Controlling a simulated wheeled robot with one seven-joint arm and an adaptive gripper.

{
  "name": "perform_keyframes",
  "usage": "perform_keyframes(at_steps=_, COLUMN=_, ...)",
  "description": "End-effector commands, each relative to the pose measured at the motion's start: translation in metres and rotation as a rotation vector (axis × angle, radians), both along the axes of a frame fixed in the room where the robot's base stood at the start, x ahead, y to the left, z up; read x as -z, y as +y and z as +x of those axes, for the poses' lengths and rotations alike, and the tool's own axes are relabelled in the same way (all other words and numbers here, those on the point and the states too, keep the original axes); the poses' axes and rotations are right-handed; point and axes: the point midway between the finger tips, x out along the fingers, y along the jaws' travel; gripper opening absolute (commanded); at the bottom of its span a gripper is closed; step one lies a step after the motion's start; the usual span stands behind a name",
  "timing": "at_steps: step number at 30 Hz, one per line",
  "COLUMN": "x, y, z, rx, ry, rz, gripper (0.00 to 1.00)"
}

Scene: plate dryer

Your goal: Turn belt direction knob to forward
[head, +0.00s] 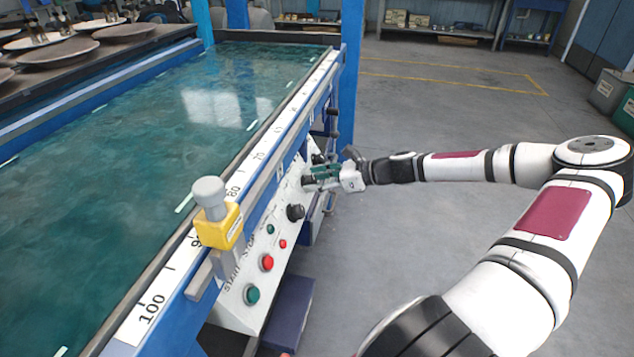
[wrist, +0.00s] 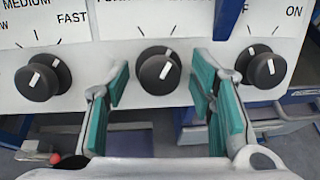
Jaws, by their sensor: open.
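The middle black knob (wrist: 159,72) is on the white control panel, with its white mark pointing up and slightly right. The lettering above it is cut off by the frame's top, so I cannot read it. My gripper (wrist: 158,100) is open, with one green-padded finger on each side of this knob and gaps visible between. I cannot tell how far the fingertips reach along it. In the head view my gripper (head: 322,177) is at the panel's side, and the knob (head: 307,181) shows just beside the fingers.
A speed knob (wrist: 42,77) is to the left and an ON-labelled knob (wrist: 265,67) to the right, close to the fingers. The head view shows a red button (head: 267,262), a green button (head: 252,295) and a yellow block (head: 218,226) on the rail. Floor behind my arm is clear.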

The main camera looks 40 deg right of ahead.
Motion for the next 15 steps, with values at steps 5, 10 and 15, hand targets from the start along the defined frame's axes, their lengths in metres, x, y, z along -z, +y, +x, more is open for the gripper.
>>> perform_keyframes(at_steps=5, x=-0.0001, y=-0.0001, z=0.0003, rx=0.000, ry=0.000, rz=0.000, gripper=0.50)
perform_keyframes(at_steps=10, x=-0.0001, y=-0.0001, z=0.0001, rx=0.000, ry=-0.001, rz=-0.001, gripper=0.21)
perform_keyframes(at_steps=15, x=0.0000, y=-0.0003, z=0.0001, rx=0.001, ry=0.000, rz=-0.002, gripper=0.03)
